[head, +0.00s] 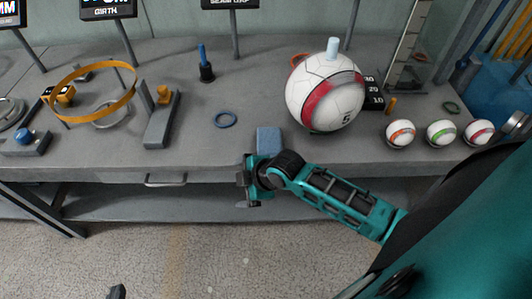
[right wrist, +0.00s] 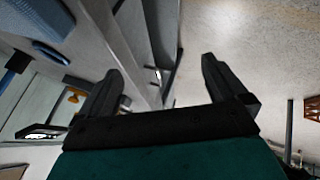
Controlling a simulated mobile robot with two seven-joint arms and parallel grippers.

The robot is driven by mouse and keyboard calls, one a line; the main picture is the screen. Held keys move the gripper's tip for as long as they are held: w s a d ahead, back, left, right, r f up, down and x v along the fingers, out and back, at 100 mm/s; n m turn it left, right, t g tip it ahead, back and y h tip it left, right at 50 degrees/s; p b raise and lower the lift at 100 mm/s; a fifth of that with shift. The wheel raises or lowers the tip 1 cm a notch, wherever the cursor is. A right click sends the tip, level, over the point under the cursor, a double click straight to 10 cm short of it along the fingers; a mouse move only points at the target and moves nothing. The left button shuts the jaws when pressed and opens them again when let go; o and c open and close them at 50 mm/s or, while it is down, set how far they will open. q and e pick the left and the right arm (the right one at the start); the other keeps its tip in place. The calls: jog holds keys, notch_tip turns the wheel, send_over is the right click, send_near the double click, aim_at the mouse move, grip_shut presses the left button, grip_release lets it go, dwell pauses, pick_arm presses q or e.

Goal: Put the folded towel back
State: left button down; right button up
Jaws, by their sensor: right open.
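The folded blue towel (head: 268,141) lies flat on the grey bench top (head: 205,160) by its front edge, near the middle. Part of what looks like the towel (right wrist: 33,22) shows at the upper left of the right wrist view. My right gripper (head: 247,181) is just in front of the bench edge, below and slightly left of the towel, and apart from it. In the right wrist view its two fingers (right wrist: 160,70) are spread with nothing between them. Only a dark tip, seemingly of my left gripper (head: 117,292), shows at the bottom edge; its jaws cannot be made out.
A large red-and-white ball (head: 325,92) stands right of the towel, with three small balls (head: 441,133) further right. A blue ring (head: 225,119) lies to the left. An orange hoop (head: 92,90) and a grey block stand (head: 161,118) occupy the left. A drawer handle (head: 166,180) protrudes below.

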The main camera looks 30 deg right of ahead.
jog(key=s+m+t+h, duration=0.1)
jog(key=s+m+t, duration=0.3)
jog(key=s+m, duration=0.6)
jog(key=shift+d+r+m, duration=0.25)
jog(key=shift+r+m, duration=0.15)
jog(key=shift+m, duration=0.3)
